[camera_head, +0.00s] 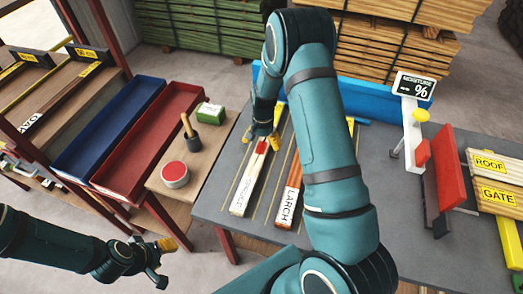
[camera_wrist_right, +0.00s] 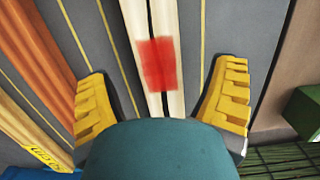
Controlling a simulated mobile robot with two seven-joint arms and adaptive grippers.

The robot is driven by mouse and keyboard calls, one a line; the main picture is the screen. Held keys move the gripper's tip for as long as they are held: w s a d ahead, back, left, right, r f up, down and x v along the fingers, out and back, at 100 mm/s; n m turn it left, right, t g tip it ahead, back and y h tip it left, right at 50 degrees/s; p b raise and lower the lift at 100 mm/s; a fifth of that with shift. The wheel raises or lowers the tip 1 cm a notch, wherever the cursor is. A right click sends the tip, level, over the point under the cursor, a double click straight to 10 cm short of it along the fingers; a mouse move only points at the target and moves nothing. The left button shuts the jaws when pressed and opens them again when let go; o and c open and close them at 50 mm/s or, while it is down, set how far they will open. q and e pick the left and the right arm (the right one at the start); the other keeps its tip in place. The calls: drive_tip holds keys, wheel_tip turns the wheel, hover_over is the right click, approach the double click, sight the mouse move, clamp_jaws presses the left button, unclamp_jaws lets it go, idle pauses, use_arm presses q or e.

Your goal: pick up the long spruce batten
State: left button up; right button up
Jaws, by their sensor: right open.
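The long spruce batten (camera_head: 243,186) is pale wood with a SPRUCE label at its near end and a red mark near its far end. It lies on the grey bench (camera_head: 225,165). My right gripper (camera_head: 260,137) is over its far end, by the red mark. In the right wrist view the batten (camera_wrist_right: 152,20) runs between the spread yellow fingers of that gripper (camera_wrist_right: 164,78), with a gap on each side. The gripper is open and empty. My left gripper (camera_head: 161,260) is off the bench at lower left; its finger opening is unclear.
A reddish LARCH batten (camera_head: 289,195) lies close to the right of the spruce one. A moisture meter (camera_head: 412,120) and ROOF and GATE boards (camera_head: 490,165) stand at right.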

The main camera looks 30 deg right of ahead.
wheel_tip(320, 180, down, 3)
drive_tip(key=shift+s+a+r, duration=0.1)
drive_tip(key=shift+r, duration=0.05)
drive_tip(key=shift+r, duration=0.1)
drive_tip(key=c, duration=1.4)
